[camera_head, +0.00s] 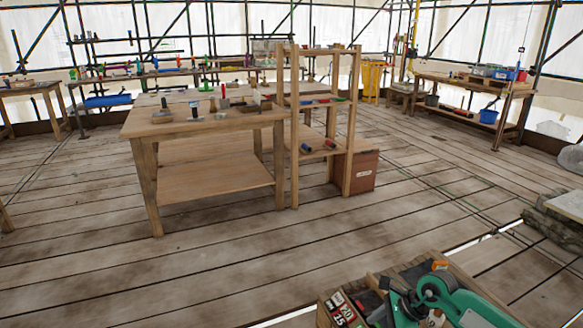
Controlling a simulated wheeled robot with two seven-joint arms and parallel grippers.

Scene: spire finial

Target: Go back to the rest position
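Neither of my grippers shows in the head view, and I cannot see either of my arms for sure. A wooden workbench (205,125) with a lower shelf stands ahead, left of the middle. Several small tools lie or stand on its top. A tall open wooden rack (352,120) stands against its right end, with a few dark and red cylindrical items on its shelves.
A green machine (440,300) and an open box (345,308) are close at the bottom right. A brown box (362,172) sits beside the rack. Another bench (470,88) stands at the back right. Plank floor (120,270) is clear at the front left.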

